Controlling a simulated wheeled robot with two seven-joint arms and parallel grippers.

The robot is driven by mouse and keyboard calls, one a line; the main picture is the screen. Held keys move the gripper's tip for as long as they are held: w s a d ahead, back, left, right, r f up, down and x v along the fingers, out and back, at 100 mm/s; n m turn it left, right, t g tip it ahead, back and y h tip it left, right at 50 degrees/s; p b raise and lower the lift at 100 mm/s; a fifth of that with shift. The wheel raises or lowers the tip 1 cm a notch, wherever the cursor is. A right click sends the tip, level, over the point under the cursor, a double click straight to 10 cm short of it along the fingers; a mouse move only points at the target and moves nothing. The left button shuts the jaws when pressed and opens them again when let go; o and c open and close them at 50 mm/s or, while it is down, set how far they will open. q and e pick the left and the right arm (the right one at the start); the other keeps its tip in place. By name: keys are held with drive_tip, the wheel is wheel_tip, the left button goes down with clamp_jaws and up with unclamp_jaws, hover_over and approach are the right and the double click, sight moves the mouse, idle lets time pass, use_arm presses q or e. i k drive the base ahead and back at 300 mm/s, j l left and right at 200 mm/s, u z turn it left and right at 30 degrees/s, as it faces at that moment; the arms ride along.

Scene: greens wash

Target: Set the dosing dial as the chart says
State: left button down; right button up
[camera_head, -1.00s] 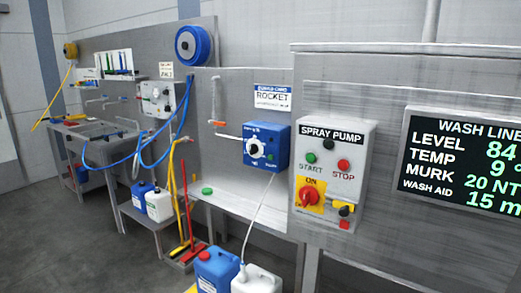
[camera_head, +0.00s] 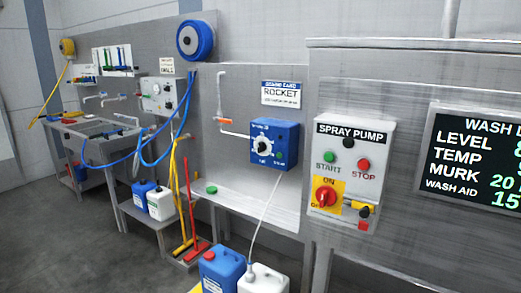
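The dial's markings are too small to read. A white chart card (camera_head: 281,94) with a blue heading hangs above the box; "ROCKET" is legible and the smaller line below it is not. Neither of my grippers shows in the head view.
A spray pump panel (camera_head: 351,170) with buttons and a red switch is right of the dosing box. A wash line display (camera_head: 475,165) is at far right. Blue (camera_head: 222,268) and white (camera_head: 262,280) jugs stand below. A narrow steel ledge (camera_head: 245,205) runs under the box.

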sight(262, 147)
drive_tip(key=z, duration=3.25)
drive_tip(key=u, duration=3.25)
drive_tip(key=i+j+z, duration=0.1)
drive_tip(key=i+j, duration=0.15)
drive_tip(key=i+j+z, duration=0.1)
drive_tip(key=i+j, duration=0.2)
drive_tip(key=i+j+z, duration=0.15)
drive_tip(key=j, duration=0.3)
drive_tip(key=i+j+z, duration=0.1)
drive_tip(key=i+j, duration=0.2)
drive_tip(key=i+j+z, duration=0.1)
drive_tip(key=i+j, duration=0.15)
drive_tip(key=j, duration=0.2)
drive_tip(key=i+j+z, duration=0.1)
drive_tip(key=j, duration=0.3)
drive_tip(key=i+j+z, duration=0.15)
drive_tip(key=i+j, duration=0.15)
drive_tip(key=j, duration=0.15)
